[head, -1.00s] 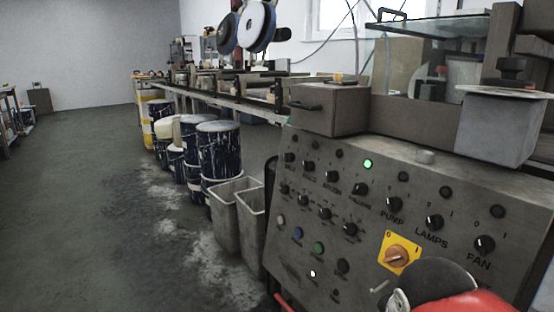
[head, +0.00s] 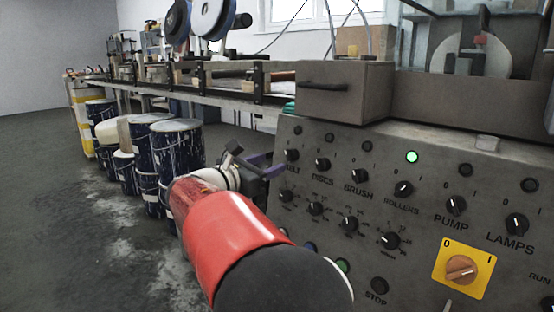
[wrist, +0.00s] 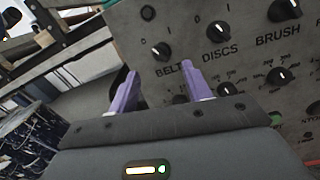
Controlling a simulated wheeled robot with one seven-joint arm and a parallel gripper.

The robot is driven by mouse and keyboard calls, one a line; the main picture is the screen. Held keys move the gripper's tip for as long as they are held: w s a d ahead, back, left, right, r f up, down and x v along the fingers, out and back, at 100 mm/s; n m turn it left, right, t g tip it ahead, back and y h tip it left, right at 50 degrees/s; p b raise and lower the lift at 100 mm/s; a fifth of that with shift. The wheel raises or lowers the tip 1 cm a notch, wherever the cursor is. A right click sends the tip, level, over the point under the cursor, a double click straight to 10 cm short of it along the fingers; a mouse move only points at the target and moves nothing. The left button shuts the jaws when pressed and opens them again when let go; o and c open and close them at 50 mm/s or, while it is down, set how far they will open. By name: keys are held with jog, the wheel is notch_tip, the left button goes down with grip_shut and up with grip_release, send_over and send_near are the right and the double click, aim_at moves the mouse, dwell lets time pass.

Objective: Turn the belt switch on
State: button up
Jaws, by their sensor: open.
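The belt switch (head: 292,155) is a black knob with a pale mark at the upper left of the grey control panel (head: 420,270). In the wrist view the same belt switch (wrist: 161,50) shows above its BELT label, between 0 and I marks. The lamp over it (head: 297,130) is dark. My gripper (head: 260,160) is just left of the belt switch in the head view. In the wrist view my gripper (wrist: 159,71) has its purple fingers apart and empty, with the knob just beyond and between the tips. Contact is not visible.
The discs switch (head: 322,164) and brush switch (head: 358,175) sit close to the right, with more knobs below. A green lamp (head: 412,157) glows above the rollers switch. A grey box (head: 345,92) overhangs the panel top. Blue drums (head: 178,150) stand at the left.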

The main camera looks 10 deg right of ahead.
aim_at(287, 157)
jog(key=x, duration=0.6)
jog(key=shift+d, duration=0.2)
jog(key=c, duration=1)
